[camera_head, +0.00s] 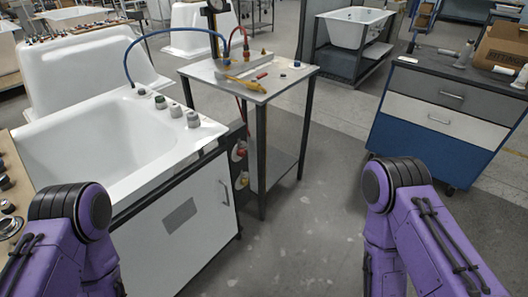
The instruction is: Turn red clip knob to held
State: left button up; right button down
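A white bathtub shell in a cabinet (190,210) stands at the left. Several small knobs, one of them green (160,102), stand on its right rim. My two purple arms show at the lower left and lower right. Neither gripper is in view.
A small metal table (285,90) behind the cabinet carries a yellow tool (246,83) and hoses. A blue and grey drawer cabinet (420,145) stands at the right. Another tub (355,27) stands at the back. The grey floor (310,230) in the middle is clear.

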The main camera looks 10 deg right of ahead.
aim_at(242, 153)
jog(key=z, duration=0.05)
jog(key=k, duration=0.4)
jog(key=z, duration=0.8)
jog(key=i, duration=1)
jog(key=u, duration=0.6)
